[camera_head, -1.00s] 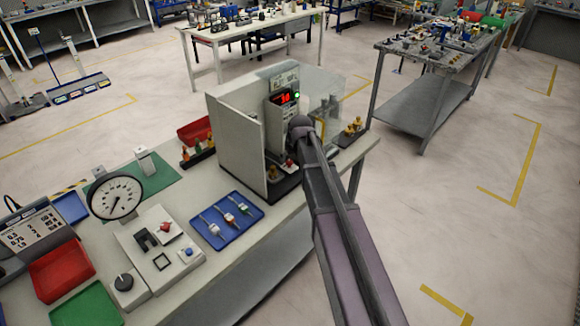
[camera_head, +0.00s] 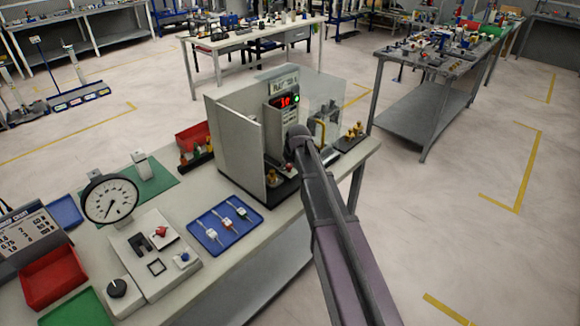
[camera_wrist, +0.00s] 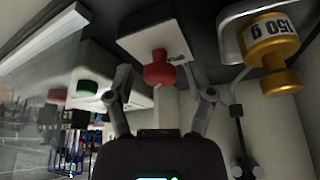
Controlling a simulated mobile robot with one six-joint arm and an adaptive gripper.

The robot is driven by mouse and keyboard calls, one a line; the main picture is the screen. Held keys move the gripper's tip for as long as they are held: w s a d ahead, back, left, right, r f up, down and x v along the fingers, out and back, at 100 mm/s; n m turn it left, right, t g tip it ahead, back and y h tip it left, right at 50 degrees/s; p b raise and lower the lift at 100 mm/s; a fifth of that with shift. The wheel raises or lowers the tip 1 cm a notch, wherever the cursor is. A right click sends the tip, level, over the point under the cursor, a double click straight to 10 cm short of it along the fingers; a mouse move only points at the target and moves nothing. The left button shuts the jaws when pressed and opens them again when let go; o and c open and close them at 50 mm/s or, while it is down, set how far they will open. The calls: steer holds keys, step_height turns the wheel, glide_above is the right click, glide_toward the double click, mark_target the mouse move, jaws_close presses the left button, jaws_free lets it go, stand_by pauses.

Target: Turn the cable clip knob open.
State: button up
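A red knob (camera_wrist: 159,70) stands on a pale square plate (camera_wrist: 155,42) in the wrist view; I take it for the cable clip knob. No cable can be made out there. My gripper (camera_wrist: 157,76) is open, with one grey finger on each side of the knob and visible gaps between. The knob is between or just beyond the fingertips; I cannot tell which. In the head view the red knob (camera_head: 289,168) shows small inside the walled booth (camera_head: 238,140), beside my arm. My fingers are hidden there behind my own wrist.
A brass 150 g weight (camera_wrist: 272,50) stands close right in the wrist view. An instrument with a lit red display (camera_head: 284,101) stands in the booth, with a clear panel at the right. A blue tray (camera_head: 226,222) and white fixture (camera_head: 158,258) lie on the bench outside.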

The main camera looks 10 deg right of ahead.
jaws_close()
steer(key=shift+n, duration=0.3)
steer(key=shift+n+y, duration=0.5)
steer(key=shift+n, duration=0.7)
steer(key=shift+o, duration=1.5)
jaws_free()
